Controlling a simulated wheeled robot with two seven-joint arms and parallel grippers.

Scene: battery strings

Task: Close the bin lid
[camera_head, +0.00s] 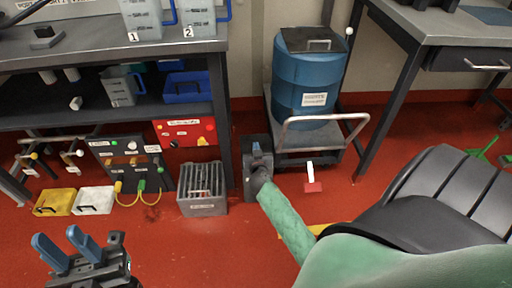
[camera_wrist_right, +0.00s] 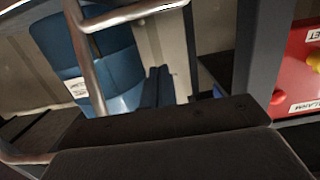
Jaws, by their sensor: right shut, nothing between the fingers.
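The bin is a blue drum (camera_head: 300,88) with a white label, standing on a cart at the back centre. Its dark lid (camera_head: 298,41) lies across the top and looks flat, with a handle-like shape on it; I cannot tell whether it is fully seated. The drum also shows in the right wrist view (camera_wrist_right: 112,62), where its lid is out of sight. My right gripper (camera_head: 258,149) is shut and empty, low in front of the shelf post and left of the cart, apart from the lid. My left gripper (camera_head: 64,246) is open and empty at the bottom left.
The cart's metal handle (camera_head: 322,117) stands in front of the drum. A grey slotted crate (camera_head: 203,202) sits on the floor left of my right gripper. A workbench (camera_head: 440,25) is at right, and a black chair (camera_head: 415,215) stands at lower right.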

